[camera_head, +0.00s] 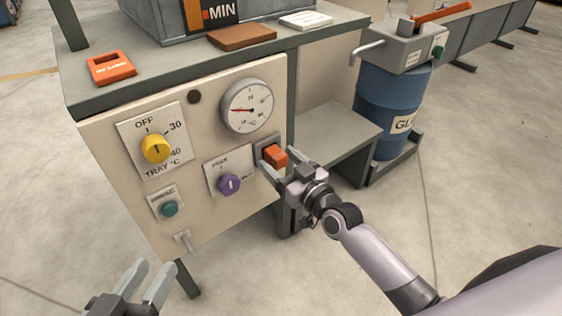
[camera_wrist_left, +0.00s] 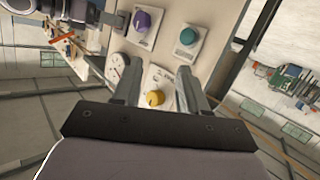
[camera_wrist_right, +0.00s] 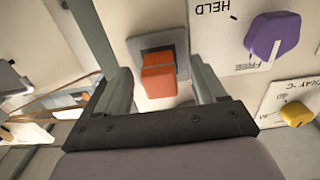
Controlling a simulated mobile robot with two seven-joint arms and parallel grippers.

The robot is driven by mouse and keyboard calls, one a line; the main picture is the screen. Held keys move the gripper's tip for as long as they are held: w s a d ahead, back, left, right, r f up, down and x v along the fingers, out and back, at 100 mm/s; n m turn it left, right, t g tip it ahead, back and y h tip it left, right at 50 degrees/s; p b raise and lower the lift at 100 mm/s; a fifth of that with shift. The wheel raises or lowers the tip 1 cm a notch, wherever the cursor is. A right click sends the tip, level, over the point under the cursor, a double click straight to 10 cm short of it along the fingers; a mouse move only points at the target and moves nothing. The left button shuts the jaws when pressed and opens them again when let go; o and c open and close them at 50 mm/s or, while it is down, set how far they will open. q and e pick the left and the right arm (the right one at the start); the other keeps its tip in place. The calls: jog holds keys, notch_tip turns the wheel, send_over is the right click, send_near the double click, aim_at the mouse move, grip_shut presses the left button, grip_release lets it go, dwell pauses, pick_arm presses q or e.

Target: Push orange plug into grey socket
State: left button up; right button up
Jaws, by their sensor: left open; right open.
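The orange plug (camera_head: 275,156) sits at the grey socket (camera_head: 264,142) on the right side of the cream panel. In the right wrist view the plug (camera_wrist_right: 158,80) sticks out from the socket plate (camera_wrist_right: 180,48); how deep it sits I cannot tell. My right gripper (camera_head: 276,160) is open, with its fingers on either side of the plug. In the right wrist view a gap shows between the fingers (camera_wrist_right: 165,92) and the plug. My left gripper (camera_head: 148,282) is open and empty at the lower left, apart from the panel.
The panel carries a yellow knob (camera_head: 155,149), a purple knob (camera_head: 229,184), a teal button (camera_head: 169,209), a small lever (camera_head: 183,240) and a dial gauge (camera_head: 248,106). A grey shelf (camera_head: 330,135) and a blue drum (camera_head: 392,105) stand right of it. The floor in front is clear.

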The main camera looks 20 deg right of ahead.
jog(key=p+v, duration=0.2)
jog(key=v, duration=0.4)
jog(key=shift+d, duration=0.1)
pick_arm(q)
jog(key=shift+w+d+n+g+h, duration=0.25)
jog(key=shift+d+n+g, duration=0.2)
jog(key=shift+d, duration=0.35)
pick_arm(e)
jog(key=shift+s+d, duration=0.15)
jog(key=shift+s, duration=0.35)
